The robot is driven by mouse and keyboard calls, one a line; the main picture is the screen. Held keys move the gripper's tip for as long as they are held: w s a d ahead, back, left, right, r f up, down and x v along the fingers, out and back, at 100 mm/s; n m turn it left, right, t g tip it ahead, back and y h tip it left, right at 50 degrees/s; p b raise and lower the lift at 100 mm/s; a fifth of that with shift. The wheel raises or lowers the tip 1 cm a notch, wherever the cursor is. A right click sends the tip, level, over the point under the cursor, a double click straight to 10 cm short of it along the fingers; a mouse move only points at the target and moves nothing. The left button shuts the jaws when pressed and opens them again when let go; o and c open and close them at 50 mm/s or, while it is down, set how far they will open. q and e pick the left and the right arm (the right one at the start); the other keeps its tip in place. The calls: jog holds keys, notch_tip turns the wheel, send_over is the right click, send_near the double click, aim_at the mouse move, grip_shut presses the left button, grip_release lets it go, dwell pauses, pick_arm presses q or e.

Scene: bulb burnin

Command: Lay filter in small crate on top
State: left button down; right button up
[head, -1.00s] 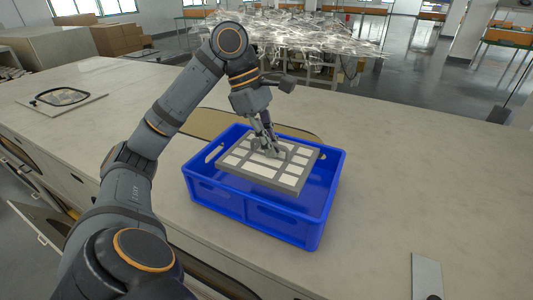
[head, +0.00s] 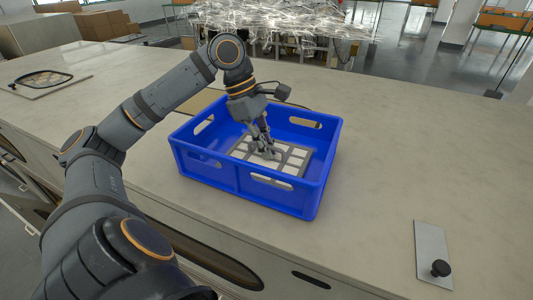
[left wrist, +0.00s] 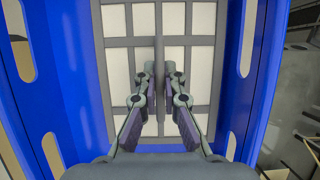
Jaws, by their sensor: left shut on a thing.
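The filter (head: 290,158) is a flat grey frame with pale square panels. It lies inside the blue crate (head: 265,200), low between the walls. My left gripper (head: 270,153) reaches down into the crate and is shut on the filter's raised middle rib. The left wrist view shows both fingers (left wrist: 160,78) closed on that rib, with the filter (left wrist: 117,58) spread below and the crate's walls (left wrist: 255,90) on either side. Whether the filter touches the crate floor is hidden. My right gripper is not in view.
The crate stands on a long pale countertop (head: 390,150). A metal plate with a black knob (head: 440,268) lies at the right front. A black-rimmed oval piece on a board (head: 40,80) lies at the far left.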

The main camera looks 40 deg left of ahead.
pick_arm(q)
jog(key=shift+w, duration=0.1)
jog(key=c, duration=1.5)
grip_release()
jog(key=shift+r+p, duration=0.3)
jog(key=p+v, duration=0.4)
jog(key=v, duration=0.7)
jog(key=shift+a+r, duration=0.25)
